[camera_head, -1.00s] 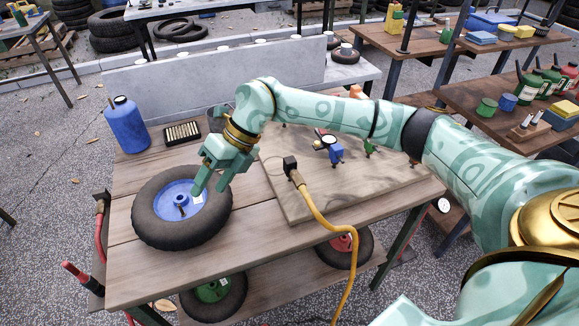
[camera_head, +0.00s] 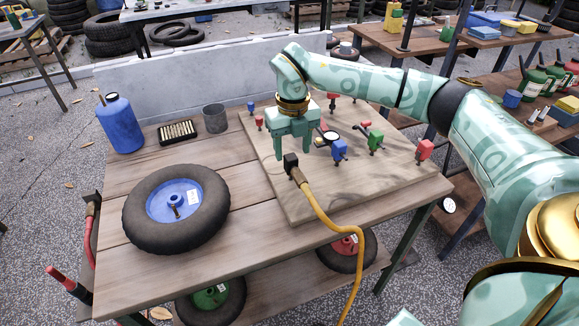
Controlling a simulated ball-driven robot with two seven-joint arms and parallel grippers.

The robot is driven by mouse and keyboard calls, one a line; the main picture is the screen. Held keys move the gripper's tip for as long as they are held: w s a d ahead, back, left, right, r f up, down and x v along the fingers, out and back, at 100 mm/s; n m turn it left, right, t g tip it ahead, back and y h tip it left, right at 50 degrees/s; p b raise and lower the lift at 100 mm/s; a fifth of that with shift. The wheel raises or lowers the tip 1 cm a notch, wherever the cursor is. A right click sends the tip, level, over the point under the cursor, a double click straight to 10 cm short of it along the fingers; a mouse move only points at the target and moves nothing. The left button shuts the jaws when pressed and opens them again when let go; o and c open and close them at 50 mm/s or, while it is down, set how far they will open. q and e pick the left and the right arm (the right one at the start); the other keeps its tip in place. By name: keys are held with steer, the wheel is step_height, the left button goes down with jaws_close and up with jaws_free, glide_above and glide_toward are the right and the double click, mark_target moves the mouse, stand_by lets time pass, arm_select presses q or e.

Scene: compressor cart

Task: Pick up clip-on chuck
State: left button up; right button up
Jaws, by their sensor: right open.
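The clip-on chuck (camera_head: 291,162) looks like a black block with a brass fitting at the end of a yellow hose (camera_head: 323,215). It rests near the left part of a wooden board (camera_head: 310,204) on the workbench. My right gripper (camera_head: 292,154) points down at the chuck with its two fingers apart, one to each side of the black block in the picture. I cannot tell how high the fingertips are or whether they touch it. My left gripper is not in view.
Blue, green and red pieces and a round gauge (camera_head: 328,138) stand on the board right of my gripper. A tyre with a blue hub (camera_head: 140,222) lies at the left. A grey cup (camera_head: 215,118), a bit tray (camera_head: 178,132) and a blue bottle (camera_head: 121,127) stand behind it.

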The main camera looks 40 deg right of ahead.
mark_target(291, 157)
step_height(291, 157, down, 6)
steer(key=b, duration=0.2)
steer(key=shift+w+a+r+b, duration=0.1)
steer(key=shift+w+r+b, duration=0.05)
steer(key=shift+r+b, duration=0.15)
steer(key=shift+r, duration=0.15)
steer(key=c, duration=1)
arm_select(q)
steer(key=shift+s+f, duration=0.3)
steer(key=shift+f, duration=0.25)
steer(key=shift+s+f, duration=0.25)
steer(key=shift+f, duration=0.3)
arm_select(e)
steer(key=shift+o, duration=0.2)
